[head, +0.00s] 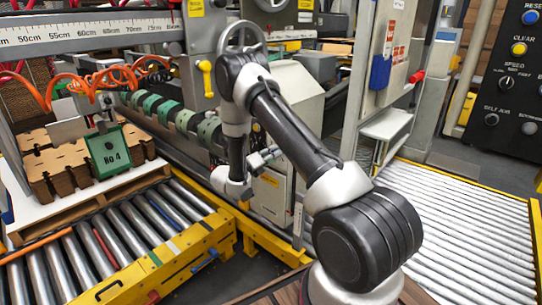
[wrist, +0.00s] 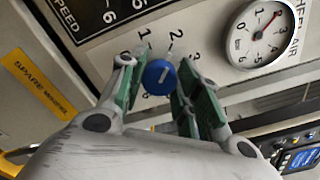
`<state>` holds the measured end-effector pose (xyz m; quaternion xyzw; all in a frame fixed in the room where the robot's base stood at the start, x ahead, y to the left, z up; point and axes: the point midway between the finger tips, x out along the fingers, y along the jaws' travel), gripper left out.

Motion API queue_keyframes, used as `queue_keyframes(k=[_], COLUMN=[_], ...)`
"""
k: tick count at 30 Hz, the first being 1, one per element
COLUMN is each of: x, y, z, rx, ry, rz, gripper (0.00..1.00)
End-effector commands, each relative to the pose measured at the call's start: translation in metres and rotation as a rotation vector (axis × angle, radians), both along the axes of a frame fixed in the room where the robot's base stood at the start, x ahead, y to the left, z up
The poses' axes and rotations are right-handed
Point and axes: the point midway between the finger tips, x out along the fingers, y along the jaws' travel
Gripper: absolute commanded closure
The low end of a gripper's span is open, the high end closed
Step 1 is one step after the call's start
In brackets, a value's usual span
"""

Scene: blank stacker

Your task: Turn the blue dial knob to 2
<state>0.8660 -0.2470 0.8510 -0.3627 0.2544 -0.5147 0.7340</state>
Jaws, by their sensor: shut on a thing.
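The blue dial knob (wrist: 160,76) is in the middle of the wrist view, on a pale panel with printed numbers around it. The 1 (wrist: 144,31) is at the upper left, the 2 (wrist: 176,33) above and the 3 (wrist: 197,57) at the upper right. A short white mark on the knob's face slants up to the right; its exact reading is unclear. My gripper (wrist: 155,68) is shut on the knob, with a green-padded finger on each side. In the head view the knob is too small or hidden to make out.
A round gauge (wrist: 262,34) with a red needle is right of the knob. A yellow SPARE label (wrist: 38,82) is at the left. In the head view, roller conveyors (head: 95,250) lie at the left and more rollers (head: 460,220) at the right.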

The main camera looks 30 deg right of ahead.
Motion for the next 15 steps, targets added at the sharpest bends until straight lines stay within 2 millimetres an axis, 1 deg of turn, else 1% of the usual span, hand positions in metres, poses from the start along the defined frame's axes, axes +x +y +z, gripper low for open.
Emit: queue_keyframes(k=[4,5,6,8,9,15], x=[0.0009,0.0009,0.001,0.0008,0.0007,0.0004], y=[0.0011,0.0011,0.0011,0.001,0.0009,0.0005], z=[0.0003,0.0003,0.0003,0.0002,0.0002,0.0001], rx=[0.0,0.0,0.0,0.0,0.0,0.001], ry=[-0.001,-0.001,-0.002,-0.002,-0.002,-0.001], rz=[0.004,0.004,0.004,0.004,0.002,0.001], gripper=[0.91,0.65,0.58,0.47,0.45,0.45])
